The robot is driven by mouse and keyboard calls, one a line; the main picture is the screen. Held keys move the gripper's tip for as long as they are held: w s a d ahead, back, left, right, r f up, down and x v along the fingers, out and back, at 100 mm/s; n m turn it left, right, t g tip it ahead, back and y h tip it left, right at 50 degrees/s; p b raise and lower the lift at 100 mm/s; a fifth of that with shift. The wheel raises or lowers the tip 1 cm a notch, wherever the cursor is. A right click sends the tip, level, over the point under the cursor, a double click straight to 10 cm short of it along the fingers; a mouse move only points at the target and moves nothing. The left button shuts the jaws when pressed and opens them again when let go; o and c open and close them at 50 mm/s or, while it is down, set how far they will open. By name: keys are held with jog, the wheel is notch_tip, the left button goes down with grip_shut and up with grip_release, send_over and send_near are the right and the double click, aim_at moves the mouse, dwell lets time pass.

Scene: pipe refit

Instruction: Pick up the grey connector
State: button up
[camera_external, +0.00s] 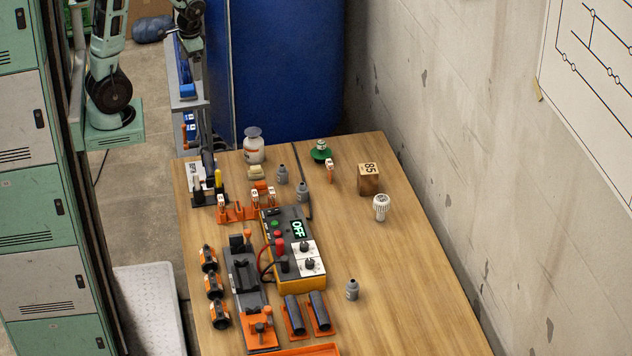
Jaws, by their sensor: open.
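Three small grey bottle-shaped pieces with narrow necks stand on the wooden table, and I cannot tell which the task means. One grey connector (282,175) stands near the back middle, and a second grey piece (302,191) is just right of it. A third grey piece (351,290) stands alone at the front right, beside the black cylinders. My arm comes down at the upper left, by the shelf. My gripper (204,135) is dark and small near the table's back left corner; its fingertips are hard to make out. It is apart from the grey pieces.
The table (420,300) is clear along its right side. An orange-and-black control box (291,250) reading OFF stands mid-table. A white jar (253,148), a wooden block (369,180) and a white ribbed cup (381,207) stand farther back. A wall borders the right.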

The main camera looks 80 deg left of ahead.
jog(key=s+n, duration=0.1)
jog(key=s, duration=0.1)
jog(key=s+n, duration=0.2)
jog(key=s, duration=0.1)
jog(key=s+d+n+h+b, duration=0.1)
jog(key=s, duration=0.1)
jog(key=shift+s+f+n+t, duration=0.2)
jog(key=shift+f+n+t, duration=0.1)
jog(key=shift+f, duration=0.05)
jog(key=shift+c, duration=1.2)
jog(key=shift+s, duration=0.25)
jog(key=c, duration=1)
jog(key=n+t+h+b, duration=0.2)
jog(key=n+h+b, duration=0.8)
jog(key=n+h, duration=0.3)
send_near(302, 183)
jog(key=shift+m+h, duration=0.5)
jog(key=p+x, duration=0.1)
jog(key=x, duration=0.2)
jog(key=p+x, duration=0.1)
jog(key=x, duration=0.2)
jog(key=f+p+x, duration=0.1)
jog(key=p+x, duration=0.1)
jog(key=x, duration=0.2)
jog(key=shift+a, duration=0.1)
